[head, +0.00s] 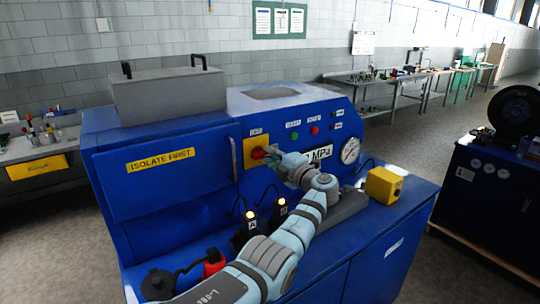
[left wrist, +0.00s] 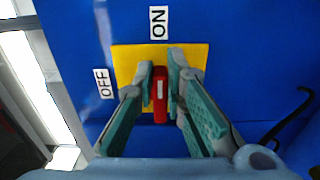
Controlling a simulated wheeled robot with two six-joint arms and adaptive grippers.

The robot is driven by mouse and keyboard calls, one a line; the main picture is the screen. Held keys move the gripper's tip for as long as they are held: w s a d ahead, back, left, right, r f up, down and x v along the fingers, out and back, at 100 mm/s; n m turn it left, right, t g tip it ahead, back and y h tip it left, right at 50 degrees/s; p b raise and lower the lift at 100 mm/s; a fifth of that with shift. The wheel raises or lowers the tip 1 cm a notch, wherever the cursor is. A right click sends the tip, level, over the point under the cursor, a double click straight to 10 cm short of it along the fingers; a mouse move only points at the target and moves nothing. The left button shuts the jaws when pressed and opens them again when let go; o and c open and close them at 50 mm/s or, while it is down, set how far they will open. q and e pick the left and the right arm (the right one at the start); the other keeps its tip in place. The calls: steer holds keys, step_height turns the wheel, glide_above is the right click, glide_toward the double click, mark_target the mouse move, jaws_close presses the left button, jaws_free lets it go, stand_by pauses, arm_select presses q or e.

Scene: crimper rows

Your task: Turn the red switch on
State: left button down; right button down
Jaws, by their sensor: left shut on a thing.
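The red switch (head: 258,153) sits on a yellow plate (head: 248,161) on the front of the blue machine. In the left wrist view, the switch handle (left wrist: 160,98) stands upright in the picture, in line with the ON label (left wrist: 158,22) above it. The OFF label (left wrist: 104,83) is to the left of the yellow plate (left wrist: 188,56). My left gripper (head: 271,155) reaches the panel, and in the left wrist view its two fingers (left wrist: 160,88) are shut on the handle, one on each side. My right gripper is not in view.
A pressure gauge (head: 350,150) and an MPa display (head: 318,153) are to the right of the switch. A yellow box (head: 384,185) stands on the machine's right ledge. Two lit black devices (head: 279,211) and a red item (head: 214,263) lie near my left arm.

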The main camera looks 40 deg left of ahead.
arm_select(q)
steer(key=shift+f, duration=0.1)
steer(key=c, duration=1.6)
jaws_free()
steer(key=shift+d, duration=0.1)
steer(key=shift+c, duration=0.2)
steer(key=v, duration=1.2)
